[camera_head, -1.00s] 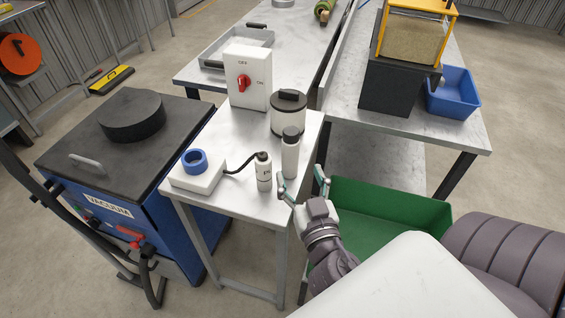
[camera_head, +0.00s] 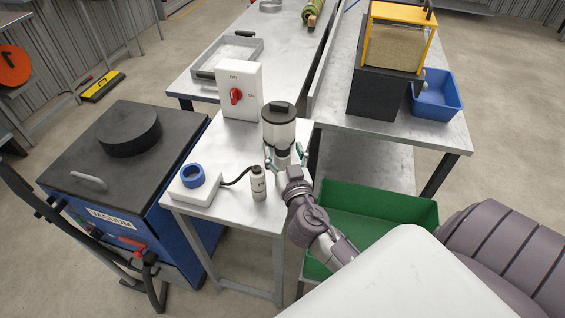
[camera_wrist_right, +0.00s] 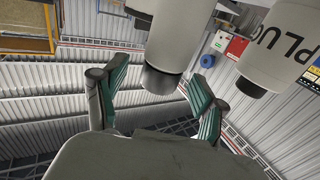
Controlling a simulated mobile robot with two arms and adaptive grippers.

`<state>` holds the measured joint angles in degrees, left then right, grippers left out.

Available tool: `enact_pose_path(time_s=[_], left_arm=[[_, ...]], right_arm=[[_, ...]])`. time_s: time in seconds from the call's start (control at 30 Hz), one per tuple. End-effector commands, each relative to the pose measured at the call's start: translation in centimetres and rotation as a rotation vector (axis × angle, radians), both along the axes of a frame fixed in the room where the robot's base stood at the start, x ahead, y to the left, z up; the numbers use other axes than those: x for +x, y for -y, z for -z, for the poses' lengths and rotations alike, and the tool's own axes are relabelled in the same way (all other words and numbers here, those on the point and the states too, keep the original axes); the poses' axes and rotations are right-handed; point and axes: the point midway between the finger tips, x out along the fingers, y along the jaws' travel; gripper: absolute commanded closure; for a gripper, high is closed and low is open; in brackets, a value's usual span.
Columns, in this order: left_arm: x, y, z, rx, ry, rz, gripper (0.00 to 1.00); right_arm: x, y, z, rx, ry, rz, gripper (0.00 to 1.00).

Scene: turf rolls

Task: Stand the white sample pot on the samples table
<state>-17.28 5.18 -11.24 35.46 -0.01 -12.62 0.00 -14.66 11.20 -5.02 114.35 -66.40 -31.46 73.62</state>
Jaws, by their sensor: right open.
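The white sample pot (camera_head: 283,164), a slim white cylinder with a dark grey cap, stands upright on a small metal table (camera_head: 232,150). In the right wrist view the pot (camera_wrist_right: 180,40) appears inverted, cap downward. My right gripper (camera_head: 284,160) is open, with its green-lined fingers on either side of the pot. The right wrist view shows the fingers (camera_wrist_right: 155,100) apart around the capped end; contact cannot be told. The gripper hides the pot's lower part in the head view. My left gripper is not in view. No label tells which table is the samples table.
A switch box (camera_head: 240,92) and a blue-ringed white unit (camera_head: 195,188) share the table. A green bin (camera_head: 375,205) is at right.

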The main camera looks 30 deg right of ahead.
Motion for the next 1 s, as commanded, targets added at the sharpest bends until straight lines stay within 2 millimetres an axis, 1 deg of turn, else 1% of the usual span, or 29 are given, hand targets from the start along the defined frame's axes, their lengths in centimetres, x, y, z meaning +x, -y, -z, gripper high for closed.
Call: enact_pose_path(time_s=[0.03,0.13,0.4,0.77,0.8,0.83,1.0], left_arm=[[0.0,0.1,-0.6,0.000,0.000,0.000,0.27],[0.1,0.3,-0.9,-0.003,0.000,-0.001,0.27],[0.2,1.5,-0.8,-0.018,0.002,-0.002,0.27],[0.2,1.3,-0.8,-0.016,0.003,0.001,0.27],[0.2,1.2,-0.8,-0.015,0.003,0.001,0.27],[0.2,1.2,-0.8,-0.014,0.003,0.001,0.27],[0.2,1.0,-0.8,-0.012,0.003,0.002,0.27]], right_arm=[[0.8,0.2,-0.4,-0.001,0.001,-0.001,0.29],[1.6,0.5,-0.2,0.000,0.001,0.000,0.29],[1.8,0.6,0.0,0.001,-0.001,0.000,0.29],[1.7,0.6,0.0,0.001,-0.001,0.000,0.89],[1.7,0.6,0.0,0.002,0.000,-0.001,0.96],[1.7,0.6,0.0,0.001,-0.001,-0.001,1.00],[1.7,0.6,0.0,0.002,0.001,-0.001,1.00]])
